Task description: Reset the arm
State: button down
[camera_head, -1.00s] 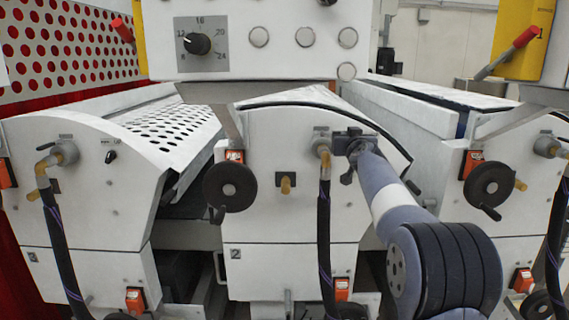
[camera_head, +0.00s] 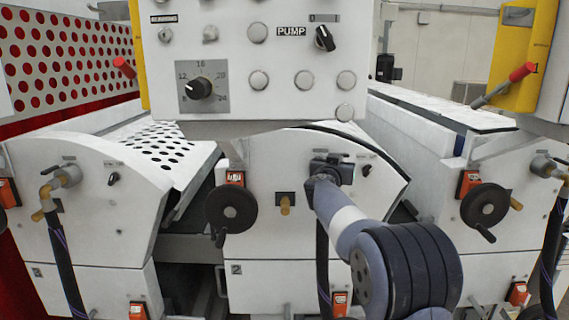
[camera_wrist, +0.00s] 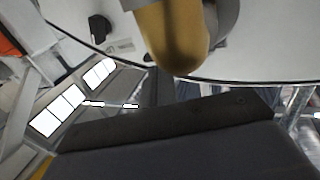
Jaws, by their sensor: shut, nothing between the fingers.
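My arm reaches up from the lower right in the head view. My gripper (camera_head: 330,168) is shut and empty in front of the white middle unit (camera_head: 275,165) of the coater. It covers the spot where that unit's brass hose fitting sits, so the fitting is hidden there. In the wrist view a rounded brass part (camera_wrist: 172,38) is very close above a dark grey block, probably part of my gripper. I cannot tell whether they touch.
A black handwheel (camera_head: 231,209) and a brass knob (camera_head: 286,204) stand out left of my gripper. The control panel (camera_head: 290,60) overhangs above. Another handwheel (camera_head: 487,207) is on the right unit. A black hose (camera_head: 322,265) hangs below my gripper.

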jog(key=h, duration=0.1)
jog(key=m+g, duration=0.1)
jog(key=h+p, duration=0.1)
jog(key=shift+s+a+f+m+h, duration=0.15)
jog(key=shift+s+a+m+h, duration=0.15)
jog(key=shift+m, duration=0.1)
jog(key=shift+s, duration=0.1)
